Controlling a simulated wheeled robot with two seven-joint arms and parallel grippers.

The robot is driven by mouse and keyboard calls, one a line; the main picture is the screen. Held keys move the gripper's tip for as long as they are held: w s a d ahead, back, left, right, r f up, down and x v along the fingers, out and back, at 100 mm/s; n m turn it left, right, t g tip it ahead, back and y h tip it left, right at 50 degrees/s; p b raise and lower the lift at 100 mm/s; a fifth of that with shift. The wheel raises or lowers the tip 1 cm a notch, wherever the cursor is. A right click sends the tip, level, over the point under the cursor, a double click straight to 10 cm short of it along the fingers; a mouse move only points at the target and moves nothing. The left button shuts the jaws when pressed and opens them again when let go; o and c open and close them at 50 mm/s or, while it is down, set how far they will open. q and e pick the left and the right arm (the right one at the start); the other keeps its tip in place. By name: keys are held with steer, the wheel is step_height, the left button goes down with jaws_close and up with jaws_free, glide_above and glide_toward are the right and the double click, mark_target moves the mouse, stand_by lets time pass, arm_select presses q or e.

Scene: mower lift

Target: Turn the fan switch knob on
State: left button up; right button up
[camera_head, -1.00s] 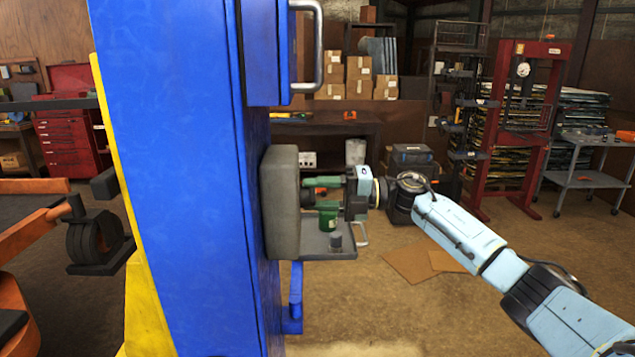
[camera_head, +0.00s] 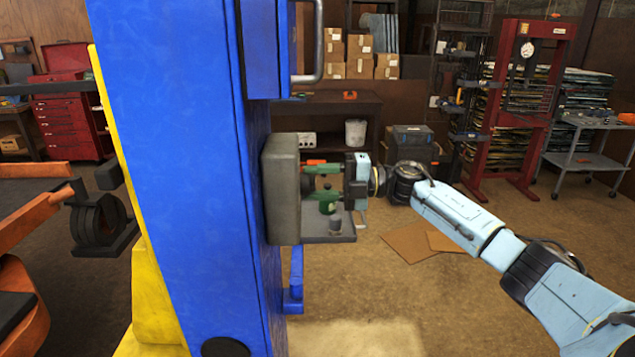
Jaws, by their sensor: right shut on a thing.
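A grey switch box (camera_head: 280,190) is fixed to the right side of the blue lift column (camera_head: 180,180). My right gripper (camera_head: 318,184) reaches in from the right and points left at the face of this box. Its green fingers are shut on a small dark knob (camera_head: 307,186) on that face. The fingers hide most of the knob, so its exact setting cannot be read. My left gripper is not in view.
A small grey shelf (camera_head: 340,238) juts out below my right gripper. A metal handle (camera_head: 316,45) stands out above the box. Orange lift parts (camera_head: 30,218) are at the left. The floor to the right is mostly clear.

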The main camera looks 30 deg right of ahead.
steer(key=o, duration=0.9)
steer(key=shift+o, duration=0.2)
steer(key=shift+d, duration=0.1)
steer(key=b+v, duration=0.4)
steer(key=v, duration=0.9)
steer(key=shift+d, duration=0.15)
